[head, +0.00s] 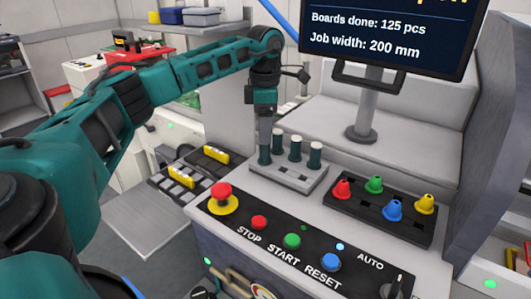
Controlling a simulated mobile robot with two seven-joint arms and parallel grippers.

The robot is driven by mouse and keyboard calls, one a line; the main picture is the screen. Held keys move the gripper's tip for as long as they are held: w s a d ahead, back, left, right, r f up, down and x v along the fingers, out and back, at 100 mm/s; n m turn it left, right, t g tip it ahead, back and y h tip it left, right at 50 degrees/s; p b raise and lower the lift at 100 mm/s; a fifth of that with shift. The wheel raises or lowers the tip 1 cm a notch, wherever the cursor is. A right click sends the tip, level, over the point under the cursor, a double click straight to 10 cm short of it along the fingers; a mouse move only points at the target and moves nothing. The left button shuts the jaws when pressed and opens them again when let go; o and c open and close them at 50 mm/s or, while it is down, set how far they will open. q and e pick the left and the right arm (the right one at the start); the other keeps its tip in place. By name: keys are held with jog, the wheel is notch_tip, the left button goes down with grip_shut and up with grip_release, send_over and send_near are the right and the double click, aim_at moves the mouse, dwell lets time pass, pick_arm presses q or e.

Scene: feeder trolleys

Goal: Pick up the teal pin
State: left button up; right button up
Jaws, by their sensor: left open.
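Several dark teal pins stand upright in a grey block on the console; three show light tops, among them the front right pin (315,156). The leftmost pin (264,156) is directly below my left gripper (265,141), which points straight down. The left gripper is open, and its fingertips overlap the top of that pin in the picture. I cannot tell whether the fingers are around the pin or just above it. The grey block (290,182) sits behind the control panel. My right gripper is not in view.
A dark tray (378,222) with red, green, blue and yellow cones stands right of the block. A monitor on a post (362,120) rises behind. The panel in front has a red emergency button (221,192) and smaller buttons. Yellow-marked feeders (182,177) lie to the left.

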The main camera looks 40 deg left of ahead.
aim_at(265, 148)
pick_arm(q)
notch_tip(265, 148, down, 7)
jog(key=shift+r, duration=0.15)
dwell(0.4)
grip_shut()
dwell(0.3)
jog(key=shift+r, duration=0.15)
notch_tip(265, 148, up, 20)
jog(key=p, duration=0.1)
jog(key=shift+p, duration=0.3)
